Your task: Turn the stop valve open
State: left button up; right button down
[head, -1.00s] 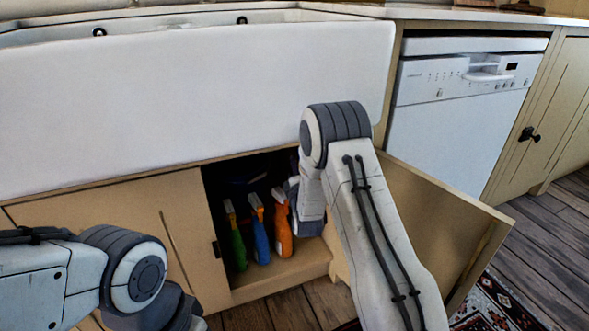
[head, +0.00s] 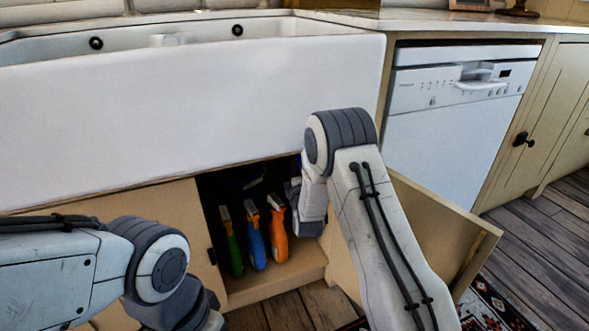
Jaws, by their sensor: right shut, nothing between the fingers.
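I cannot make out the stop valve in the head view; the inside of the open cupboard under the sink is dark, and my right arm covers part of it. My right gripper (head: 296,197) reaches into the right side of this opening, mostly hidden behind my own wrist and forearm. It is shut with nothing held. Whether it touches anything in there is hidden. My left arm comes in at the lower left, in front of the closed cupboard front, and its gripper is out of the picture.
A green bottle (head: 232,250), a blue bottle (head: 255,244) and an orange bottle (head: 277,236) stand in the cupboard, left of my right wrist. The open cupboard door (head: 440,230) stands right of my right arm. The white sink (head: 180,110) overhangs the opening. A dishwasher (head: 455,130) is at right.

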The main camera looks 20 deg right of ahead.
jog(key=s+a+p, duration=0.4)
jog(key=s+a, duration=0.1)
jog(key=s, duration=0.5)
jog(key=s+a+r+m+g+y+p, duration=0.25)
jog(key=s+a+g, duration=0.25)
jog(key=a, duration=0.3)
jog(key=s+a+r+m+g+y+p, duration=0.1)
jog(key=s+a+r+m+g+y, duration=0.3)
jog(key=a, duration=0.3)
jog(key=s+d+r+m+g+h+p, duration=0.1)
jog(key=s+r+g, duration=0.2)
jog(key=s, duration=0.6)
jog(key=s+d+r+m+g+h+p, duration=0.1)
jog(key=s+r+m+g+p, duration=0.15)
jog(key=s, duration=0.75)
jog(key=s+d+r+m+g+h, duration=0.1)
jog(key=s+r+g, duration=0.15)
jog(key=s, duration=0.65)
notch_tip(320, 180, up, 38)
jog(key=g+p, duration=0.1)
jog(key=p, duration=3.7)
jog(key=shift+s+d+f, duration=0.15)
jog(key=shift+s+d, duration=0.15)
jog(key=shift+d, duration=0.15)
